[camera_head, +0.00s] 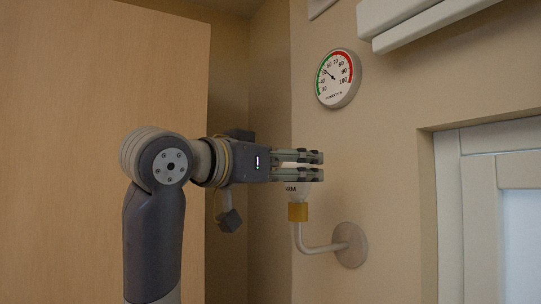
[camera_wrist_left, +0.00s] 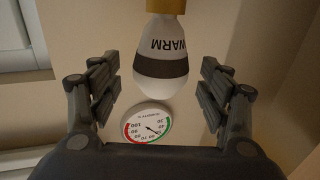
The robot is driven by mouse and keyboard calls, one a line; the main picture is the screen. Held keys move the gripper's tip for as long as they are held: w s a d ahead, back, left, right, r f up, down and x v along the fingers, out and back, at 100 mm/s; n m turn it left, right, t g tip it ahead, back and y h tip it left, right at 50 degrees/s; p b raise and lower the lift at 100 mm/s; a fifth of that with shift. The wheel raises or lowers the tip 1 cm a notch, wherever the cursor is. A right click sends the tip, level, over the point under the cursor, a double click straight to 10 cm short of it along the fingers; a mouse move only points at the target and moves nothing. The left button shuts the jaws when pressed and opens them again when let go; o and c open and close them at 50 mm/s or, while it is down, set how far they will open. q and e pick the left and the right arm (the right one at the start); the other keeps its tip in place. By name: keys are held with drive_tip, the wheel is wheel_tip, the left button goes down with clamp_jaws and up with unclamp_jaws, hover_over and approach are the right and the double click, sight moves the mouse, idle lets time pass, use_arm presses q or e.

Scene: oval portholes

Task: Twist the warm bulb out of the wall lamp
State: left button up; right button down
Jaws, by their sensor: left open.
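The wall lamp (camera_head: 322,249) has a round plate on the wall, a bent white arm and an upright yellow socket (camera_head: 298,211). The warm bulb (camera_head: 292,190) stands in that socket, mostly hidden behind my left gripper in the head view. In the left wrist view the bulb (camera_wrist_left: 162,50), white with a dark band and the word WARM, hangs from the socket (camera_wrist_left: 166,6) at the top edge. My left gripper (camera_head: 322,157) is open, its fingers level with the bulb's upper part. In the left wrist view its fingers (camera_wrist_left: 160,88) are on either side of the bulb, with gaps.
A round humidity gauge (camera_head: 338,78) is on the wall above the lamp. A tall wooden panel (camera_head: 80,110) is behind my arm at left. A white window frame (camera_head: 485,180) is at right, and a white wall unit (camera_head: 420,18) is at the top right.

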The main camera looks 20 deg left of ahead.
use_arm(q)
drive_tip(key=shift+p+x, duration=0.3)
drive_tip(key=shift+x, duration=0.9)
drive_tip(key=shift+c, duration=0.8)
drive_tip(key=c, duration=1)
drive_tip(key=shift+n+y, duration=0.6)
drive_tip(key=shift+y, duration=0.3)
drive_tip(key=shift+t+y, duration=0.3)
use_arm(e)
drive_tip(key=shift+w+d+r, duration=0.1)
drive_tip(key=shift+w+r, duration=0.15)
drive_tip(key=shift+w, duration=0.3)
drive_tip(key=shift+w+d+r, duration=0.1)
drive_tip(key=shift+w+r, duration=0.15)
drive_tip(key=shift+w, duration=0.3)
use_arm(q)
drive_tip(key=shift+n+y, duration=0.3)
drive_tip(key=shift+n, duration=0.1)
drive_tip(key=shift+n+y, duration=0.3)
drive_tip(key=shift+y, duration=0.2)
drive_tip(key=shift+n+y, duration=0.3)
drive_tip(key=shift+y, duration=0.2)
